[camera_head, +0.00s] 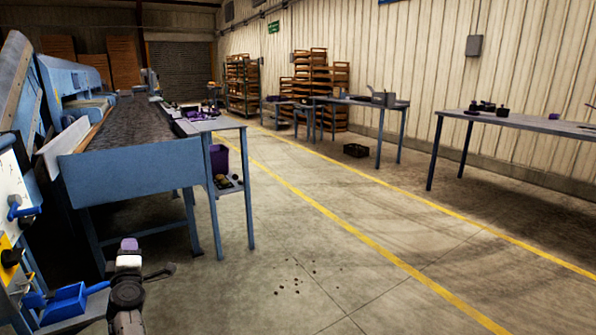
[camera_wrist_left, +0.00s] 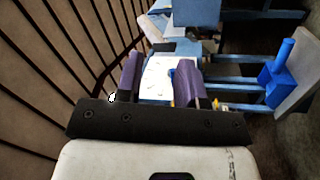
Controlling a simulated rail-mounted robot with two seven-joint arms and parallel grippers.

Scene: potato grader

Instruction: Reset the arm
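My left gripper (camera_head: 129,246) shows at the lower left of the head view, at the end of my raised arm. It is out over the floor, to the right of a board of blue tools and in front of the blue grader table. In the left wrist view its two purple fingers (camera_wrist_left: 158,82) stand apart with a gap between them. Nothing is held in the gap; a white surface shows behind it. My right gripper is in neither view.
The blue grader table (camera_head: 130,172) is beyond. Small dark bits (camera_head: 298,284) lie on the floor. The marked aisle is otherwise mostly clear, with a long workbench (camera_head: 535,122) at right.

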